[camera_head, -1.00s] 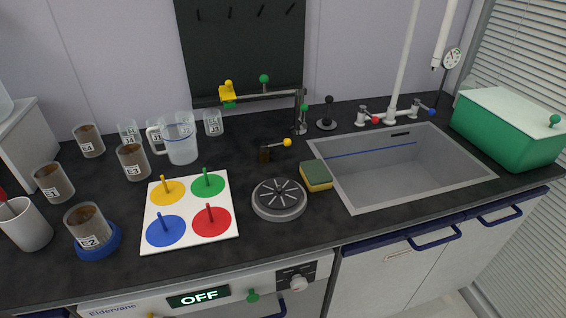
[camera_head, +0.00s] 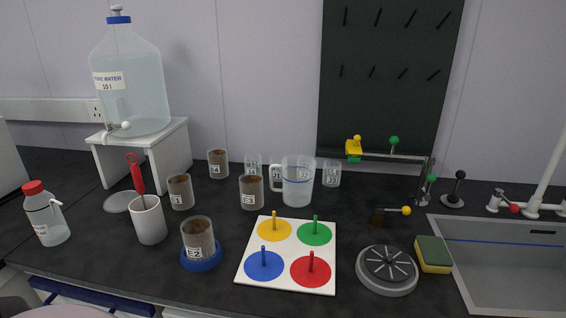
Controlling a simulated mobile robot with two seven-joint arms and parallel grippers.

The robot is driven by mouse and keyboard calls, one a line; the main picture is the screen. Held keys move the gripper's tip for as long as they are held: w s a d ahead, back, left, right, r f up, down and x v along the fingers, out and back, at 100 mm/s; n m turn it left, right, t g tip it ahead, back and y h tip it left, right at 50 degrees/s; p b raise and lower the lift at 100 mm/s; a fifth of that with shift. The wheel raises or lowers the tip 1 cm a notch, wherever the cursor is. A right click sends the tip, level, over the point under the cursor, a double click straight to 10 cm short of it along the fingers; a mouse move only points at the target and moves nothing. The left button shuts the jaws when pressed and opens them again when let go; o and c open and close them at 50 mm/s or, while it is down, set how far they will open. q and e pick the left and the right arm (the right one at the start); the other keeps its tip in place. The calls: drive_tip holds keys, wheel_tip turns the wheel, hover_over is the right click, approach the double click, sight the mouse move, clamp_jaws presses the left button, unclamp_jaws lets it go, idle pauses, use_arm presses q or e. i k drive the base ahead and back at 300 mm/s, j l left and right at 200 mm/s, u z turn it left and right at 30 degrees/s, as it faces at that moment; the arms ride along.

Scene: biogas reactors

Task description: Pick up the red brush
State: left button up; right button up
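The red brush (camera_head: 136,175) stands in a white cup (camera_head: 149,220) on the left part of the dark counter. Its red handle, with a loop at the top, sticks up out of the cup and leans to the left. Its lower end is hidden inside the cup. Neither of my grippers shows in the head view.
A red-capped bottle (camera_head: 46,216) stands left of the cup, and a jar labelled E2 (camera_head: 198,240) on a blue base stands to its right. Behind are jar E1 (camera_head: 180,192) and a white stand (camera_head: 172,150) bearing a water tank (camera_head: 131,82). The board with coloured discs (camera_head: 286,282) lies further right.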

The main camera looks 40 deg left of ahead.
sight(136, 171)
drive_tip(key=u, duration=0.5)
drive_tip(key=k+u, duration=0.1)
drive_tip(key=u, duration=0.85)
drive_tip(key=k+u, duration=0.1)
drive_tip(key=u, duration=0.4)
drive_tip(key=j, duration=0.1)
